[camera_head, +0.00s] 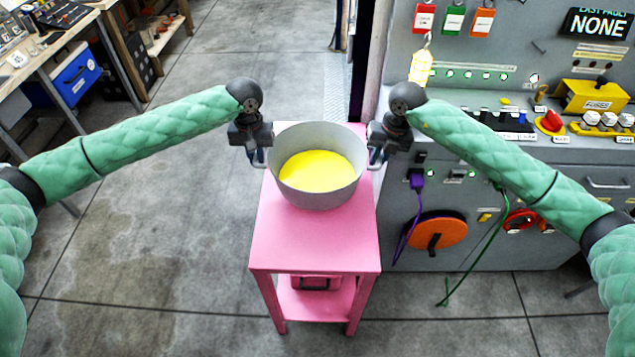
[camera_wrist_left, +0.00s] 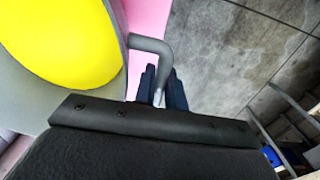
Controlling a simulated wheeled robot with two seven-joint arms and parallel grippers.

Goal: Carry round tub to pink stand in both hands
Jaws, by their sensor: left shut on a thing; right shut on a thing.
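The round grey tub (camera_head: 318,194) with yellow contents is over the far part of the pink stand's top (camera_head: 315,240). I cannot tell whether its base touches the stand. The tub looks level. My left gripper (camera_head: 259,160) is shut on the tub's left handle, and my right gripper (camera_head: 377,160) is shut on its right handle. In the left wrist view, the grey bent handle (camera_wrist_left: 152,46) runs down between the dark fingers (camera_wrist_left: 160,92), and the yellow contents (camera_wrist_left: 60,35) show at upper left.
A grey control panel cabinet (camera_head: 470,180) stands close on the right, with a purple cable (camera_head: 403,235) and a green cable (camera_head: 470,265) hanging from it. A workbench with a blue box (camera_head: 75,77) is at upper left. The floor left of the stand is clear.

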